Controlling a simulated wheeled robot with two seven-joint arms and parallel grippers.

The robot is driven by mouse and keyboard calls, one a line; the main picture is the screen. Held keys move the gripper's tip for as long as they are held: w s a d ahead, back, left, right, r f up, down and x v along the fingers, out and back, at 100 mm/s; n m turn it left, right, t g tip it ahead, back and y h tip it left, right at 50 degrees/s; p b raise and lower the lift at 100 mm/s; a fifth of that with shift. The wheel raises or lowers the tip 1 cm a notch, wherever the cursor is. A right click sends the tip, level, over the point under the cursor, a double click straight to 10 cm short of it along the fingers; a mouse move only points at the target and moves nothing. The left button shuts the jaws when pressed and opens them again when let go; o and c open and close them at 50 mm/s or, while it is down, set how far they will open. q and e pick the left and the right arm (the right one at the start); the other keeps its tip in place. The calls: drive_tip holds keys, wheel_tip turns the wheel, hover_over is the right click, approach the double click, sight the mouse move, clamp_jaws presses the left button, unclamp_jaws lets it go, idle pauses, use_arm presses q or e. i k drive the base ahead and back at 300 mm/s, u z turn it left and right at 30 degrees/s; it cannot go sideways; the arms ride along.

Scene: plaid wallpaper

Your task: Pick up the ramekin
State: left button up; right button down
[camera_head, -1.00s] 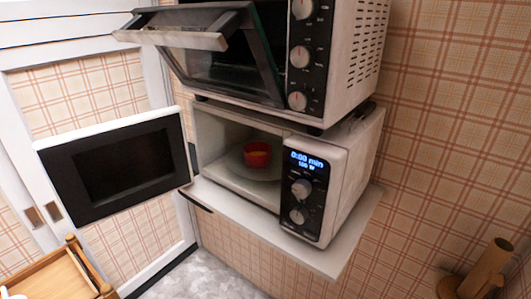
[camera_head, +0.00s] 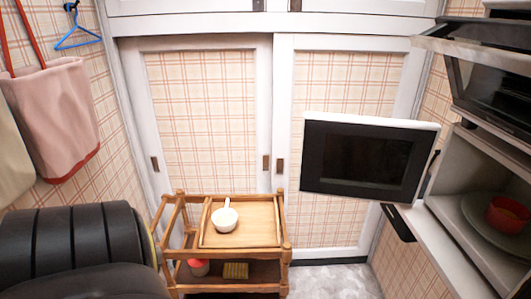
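A small red cup-like dish (camera_head: 508,216), which may be the ramekin, sits on the glass plate (camera_head: 478,224) inside the open microwave at the right edge. A small white bowl (camera_head: 224,221) with a handle or spoon pointing back stands on the top of the wooden cart. I cannot tell for certain which of the two is the ramekin. Neither of my grippers is in view.
The microwave door (camera_head: 362,160) stands wide open to the left. An open oven (camera_head: 495,85) is above it. The wooden cart (camera_head: 240,240) holds a red-and-white item below. A pink bag (camera_head: 55,120) hangs left. A large dark rounded shape fills the lower left.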

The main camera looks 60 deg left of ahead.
sight(506, 216)
drive_tip(key=u, duration=1.3)
drive_tip(key=i, duration=0.4)
drive_tip(key=z, duration=1.75)
